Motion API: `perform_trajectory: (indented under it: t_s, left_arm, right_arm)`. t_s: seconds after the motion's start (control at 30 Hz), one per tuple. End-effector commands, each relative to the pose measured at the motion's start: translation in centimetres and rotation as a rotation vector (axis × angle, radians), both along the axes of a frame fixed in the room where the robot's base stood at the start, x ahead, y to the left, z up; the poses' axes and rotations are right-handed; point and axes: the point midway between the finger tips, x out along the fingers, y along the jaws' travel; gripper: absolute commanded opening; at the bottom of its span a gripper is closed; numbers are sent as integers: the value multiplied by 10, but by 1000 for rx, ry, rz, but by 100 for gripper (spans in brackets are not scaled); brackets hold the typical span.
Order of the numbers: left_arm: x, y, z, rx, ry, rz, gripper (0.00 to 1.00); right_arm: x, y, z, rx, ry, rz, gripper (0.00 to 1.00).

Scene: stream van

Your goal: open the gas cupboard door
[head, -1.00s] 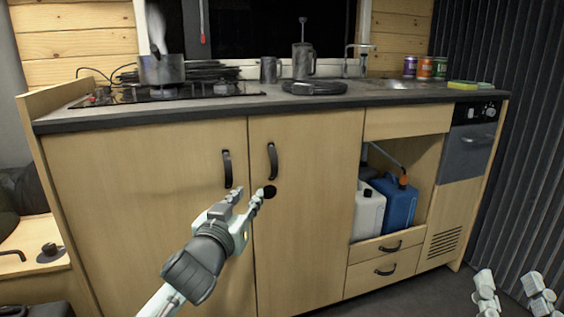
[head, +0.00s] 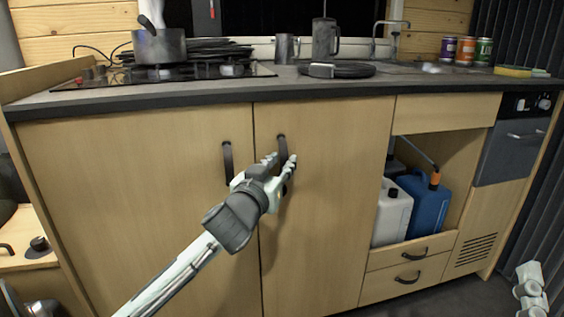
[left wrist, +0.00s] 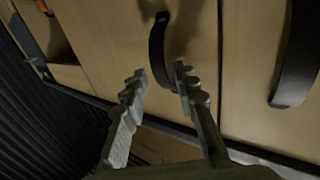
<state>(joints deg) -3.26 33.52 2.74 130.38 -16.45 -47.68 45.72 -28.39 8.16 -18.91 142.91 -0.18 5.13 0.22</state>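Two light wooden cupboard doors stand side by side under the worktop, both closed: a left door (head: 140,200) and a right door (head: 335,170). Nothing visible marks which one is the gas cupboard. The left door has a black handle (head: 227,163); the right door has a black handle (head: 282,149). My left gripper (head: 281,161) is at the lower part of the right door's handle, partly covering it. In the left wrist view its fingers (left wrist: 161,76) are apart, with that handle (left wrist: 157,42) ahead between the tips. Contact cannot be told. My right gripper (head: 530,288) shows only partly at bottom right.
A hob with a pot (head: 159,46) is on the worktop (head: 420,80). Right of the doors, an open niche holds a white canister (head: 391,215) and a blue canister (head: 428,205), above drawers (head: 407,278). The left door's handle is close beside my left gripper.

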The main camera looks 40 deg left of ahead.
Motion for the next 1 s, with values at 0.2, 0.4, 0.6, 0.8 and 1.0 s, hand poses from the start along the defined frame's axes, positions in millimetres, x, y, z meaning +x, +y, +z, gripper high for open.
perform_trajectory:
  t_s: [0.2, 0.4, 0.6, 0.8, 1.0]
  left_arm:
    - [10, 3, 0, 1, 0, 1, 28]
    - [9, 3, 0, 1, 0, 0, 26]
    - [9, 3, 0, 1, 0, 0, 1]
    - [9, 3, 0, 1, 0, 0, 0]
    - [9, 3, 0, 1, 0, 0, 0]
  right_arm:
    - [0, 0, 1, 3, -7, 0, 40]
    - [0, 0, 1, 3, -7, -1, 40]
    - [0, 0, 1, 3, -7, -1, 40]
    - [0, 0, 1, 2, -8, -2, 40]
    - [0, 0, 1, 2, -8, -2, 40]
